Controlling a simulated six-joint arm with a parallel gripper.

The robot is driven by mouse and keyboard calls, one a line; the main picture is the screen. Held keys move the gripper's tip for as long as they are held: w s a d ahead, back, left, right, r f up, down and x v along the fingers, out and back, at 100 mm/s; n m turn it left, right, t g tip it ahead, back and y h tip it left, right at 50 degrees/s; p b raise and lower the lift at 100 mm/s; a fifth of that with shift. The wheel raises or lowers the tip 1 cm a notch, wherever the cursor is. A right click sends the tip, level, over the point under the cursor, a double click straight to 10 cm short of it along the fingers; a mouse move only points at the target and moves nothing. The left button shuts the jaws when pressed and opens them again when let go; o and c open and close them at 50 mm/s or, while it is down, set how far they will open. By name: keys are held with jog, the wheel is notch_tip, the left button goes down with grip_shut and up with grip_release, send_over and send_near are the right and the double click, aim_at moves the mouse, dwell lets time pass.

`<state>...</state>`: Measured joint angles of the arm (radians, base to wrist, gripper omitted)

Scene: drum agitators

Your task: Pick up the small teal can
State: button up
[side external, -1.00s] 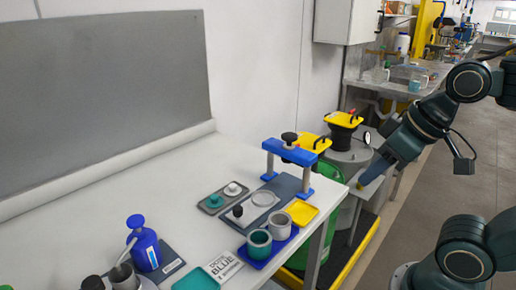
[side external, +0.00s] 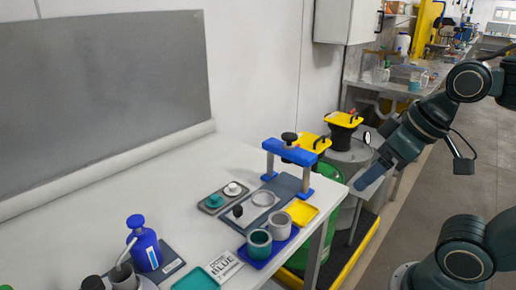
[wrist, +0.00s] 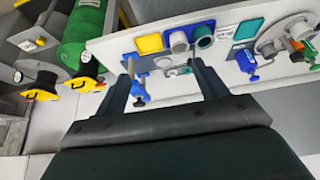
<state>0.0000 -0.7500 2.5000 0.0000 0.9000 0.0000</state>
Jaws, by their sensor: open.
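The small teal can (side external: 259,244) is a grey open-topped can with a teal inside. It stands upright on a blue tray (side external: 254,263) near the table's front edge, next to a grey can (side external: 279,225) with a pale inside. In the wrist view the teal can (wrist: 202,36) shows beyond my right finger. My gripper (side external: 368,178) is in the air beyond the table's right end, to the right of the can and well apart from it. In the wrist view my gripper (wrist: 163,65) has its fingers wide apart, with nothing held.
Drums with yellow-topped agitators (side external: 344,119) stand beyond the table.

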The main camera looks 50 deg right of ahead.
jog(key=shift+w, duration=0.1)
jog(key=w+a+f+m+g, duration=0.2)
jog(key=w+a+f+m, duration=0.1)
jog(key=w+a+m, duration=0.3)
jog(key=w+a+f+m+g, duration=0.3)
jog(key=w+a+m, duration=0.2)
jog(key=w, duration=0.6)
jog(key=shift+a+f+m+g, duration=0.15)
jog(key=shift+a+m+g, duration=0.2)
jog(key=shift+m, duration=0.95)
jog(key=shift+f, duration=4.3)
jog(key=shift+f, duration=0.1)
